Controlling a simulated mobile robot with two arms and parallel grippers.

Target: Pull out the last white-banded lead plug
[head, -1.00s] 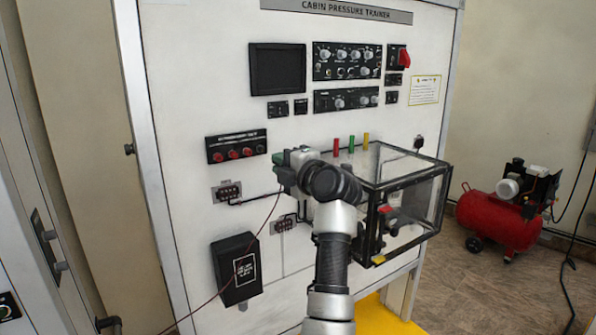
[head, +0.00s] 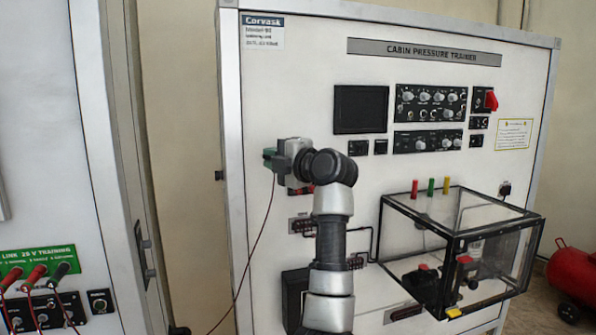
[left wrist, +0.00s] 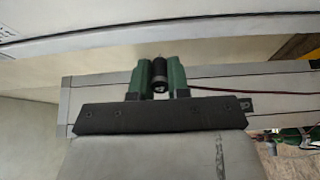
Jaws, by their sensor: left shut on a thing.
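My left gripper (head: 269,158) is raised in front of the trainer panel, at its upper left. In the left wrist view its green fingers (left wrist: 160,78) are shut on a black lead plug (left wrist: 159,68), with a pale spot at its near end. A dark red lead (head: 261,235) hangs from the gripper down to the lower left. The plug itself is hidden in the head view. The red-socket strip (head: 299,191) is partly hidden behind my left arm. My right gripper is not in view.
A clear black-framed box (head: 458,236) juts from the panel at the right. A red compressor (head: 574,280) stands at the far right.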

